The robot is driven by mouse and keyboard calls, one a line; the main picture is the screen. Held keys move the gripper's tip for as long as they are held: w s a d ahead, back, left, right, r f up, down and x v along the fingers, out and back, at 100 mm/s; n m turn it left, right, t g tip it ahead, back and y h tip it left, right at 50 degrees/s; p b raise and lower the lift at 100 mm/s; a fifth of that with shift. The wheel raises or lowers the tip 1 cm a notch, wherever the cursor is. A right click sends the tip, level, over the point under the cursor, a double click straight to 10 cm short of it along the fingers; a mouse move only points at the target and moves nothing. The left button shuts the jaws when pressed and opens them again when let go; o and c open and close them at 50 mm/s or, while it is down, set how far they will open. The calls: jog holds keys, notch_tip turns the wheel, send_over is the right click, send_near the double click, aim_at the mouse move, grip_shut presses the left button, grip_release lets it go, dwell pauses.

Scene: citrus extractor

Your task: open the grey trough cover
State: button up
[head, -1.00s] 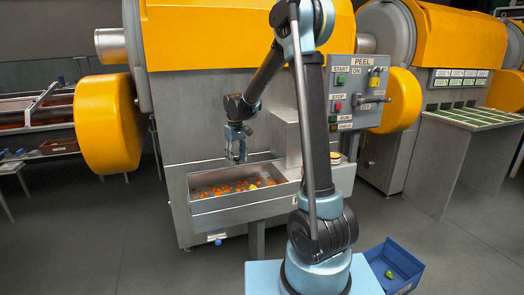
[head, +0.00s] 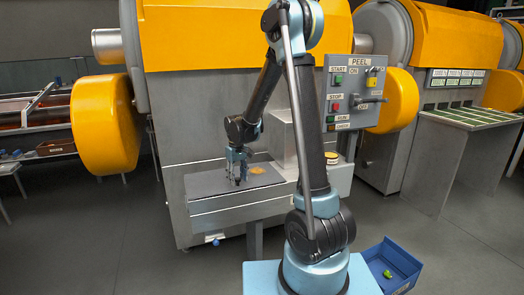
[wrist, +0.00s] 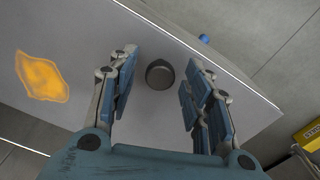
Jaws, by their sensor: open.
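The grey trough cover (head: 207,184) lies flat over the trough (head: 222,217) at the front of the machine and hides what is inside. An orange stain marks the cover, also seen in the wrist view (wrist: 85,45). A dark round knob (wrist: 160,75) stands on the cover. My gripper (head: 238,180) points down just over the cover. In the wrist view its fingers (wrist: 160,66) are open, one on each side of the knob, with a visible gap on both sides. The head view does not show the knob clearly.
A grey control panel (head: 355,92) with buttons and a lever is mounted to the right of my arm. A blue bin (head: 392,268) with a green item stands on the floor at lower right. The floor (head: 100,235) left of the trough is clear.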

notch_tip(320, 180, up, 16)
jog(key=f, duration=0.1)
jog(key=s+d+r+m, duration=0.2)
jog(key=s+d, duration=0.8)
jog(key=shift+s+d+r+t, duration=0.15)
jog(key=shift+r+t, duration=0.1)
jog(key=shift+t, duration=0.15)
dwell(0.5)
